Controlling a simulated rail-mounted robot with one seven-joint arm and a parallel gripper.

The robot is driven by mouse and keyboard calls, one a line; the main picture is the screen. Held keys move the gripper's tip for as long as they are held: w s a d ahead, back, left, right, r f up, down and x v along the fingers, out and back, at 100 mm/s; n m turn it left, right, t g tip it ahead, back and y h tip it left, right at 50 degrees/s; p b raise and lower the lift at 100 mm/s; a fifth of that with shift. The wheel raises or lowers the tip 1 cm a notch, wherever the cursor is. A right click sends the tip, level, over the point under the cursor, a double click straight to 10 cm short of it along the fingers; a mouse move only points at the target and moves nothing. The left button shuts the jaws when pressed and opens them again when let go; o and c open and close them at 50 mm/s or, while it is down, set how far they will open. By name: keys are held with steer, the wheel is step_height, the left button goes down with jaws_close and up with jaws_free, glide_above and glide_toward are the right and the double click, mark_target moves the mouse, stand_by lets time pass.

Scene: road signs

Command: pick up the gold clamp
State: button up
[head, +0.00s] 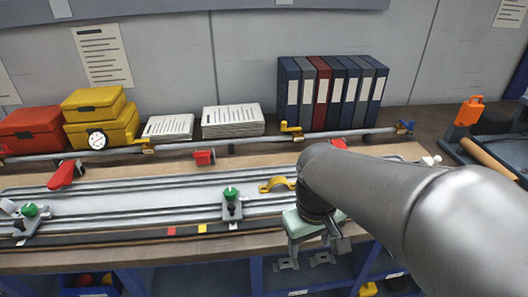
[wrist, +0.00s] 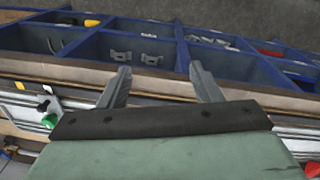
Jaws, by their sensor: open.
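A gold, arch-shaped clamp (head: 277,184) lies on the metal track bed in the head view, just left of my arm. My gripper (head: 316,245) hangs to the right of it and nearer the front edge of the bench. In the wrist view my gripper (wrist: 160,70) is open, with nothing between its two fingers. The wrist view looks past the bench edge into blue bins, and I cannot make out the gold clamp there. Smaller yellow clamps (head: 291,130) sit on the rear rail.
A green-knobbed fixture (head: 231,204) stands left of the gold clamp, with another (head: 30,211) farther left. Blue bins (wrist: 85,45) below the bench edge hold grey brackets (wrist: 121,56). Binders (head: 330,92) line the back.

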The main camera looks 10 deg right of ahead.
steer(key=w+a+r+n, duration=0.15)
steer(key=w+n, duration=0.25)
steer(key=w, duration=0.5)
steer(key=w+r+n, duration=0.3)
steer(key=w+n, duration=0.1)
steer(key=w, duration=0.5)
steer(key=n, duration=0.7)
glide_above(279, 180)
steer(key=f, duration=0.4)
steer(key=f+p, duration=0.1)
steer(key=f, duration=0.6)
steer(key=shift+s+d+f+p, duration=0.1)
steer(key=shift+s+f+p, duration=0.2)
steer(key=shift+p, duration=0.05)
steer(key=shift+w+f+p, duration=0.2)
steer(key=shift+f+p, duration=0.3)
steer(key=shift+f, duration=0.9)
steer(key=shift+w+f+p, duration=0.2)
steer(key=shift+f+p, duration=0.25)
steer(key=shift+f, duration=0.95)
steer(key=c, duration=1.2)
